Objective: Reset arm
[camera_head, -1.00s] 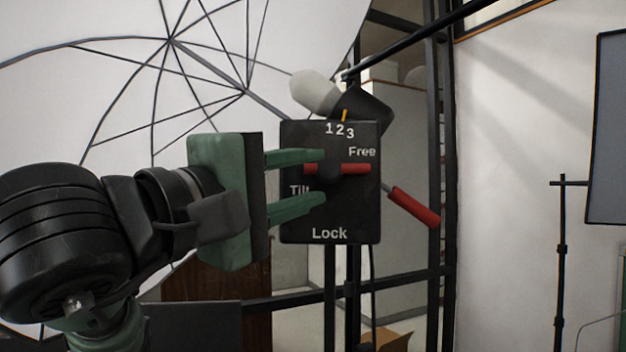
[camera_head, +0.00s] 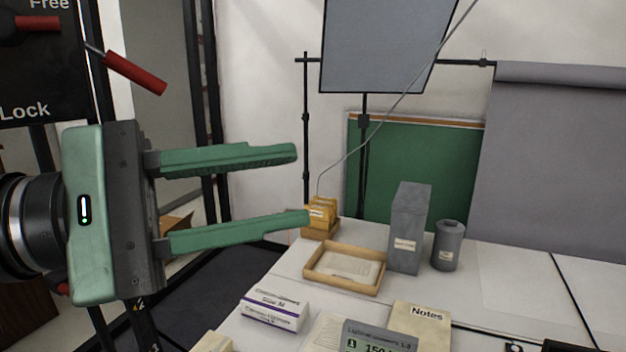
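My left gripper (camera_head: 302,185) is at the left of the head view, pointing right. Its two green fingers are spread wide apart with nothing between them. The black control panel (camera_head: 45,75) with the words "Free" and "Lock" is cut off at the upper left, behind and above the gripper. A red bar (camera_head: 38,24) on it points toward the left edge, and a red-handled lever (camera_head: 136,74) sticks out at its right. My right gripper is not in view.
A white table at the lower right bears a wooden tray (camera_head: 312,275), a tall grey box (camera_head: 409,228), a grey canister (camera_head: 448,246), a white box (camera_head: 275,308), a "Notes" folder (camera_head: 425,320) and a meter (camera_head: 380,338). A light stand (camera_head: 305,120) stands behind.

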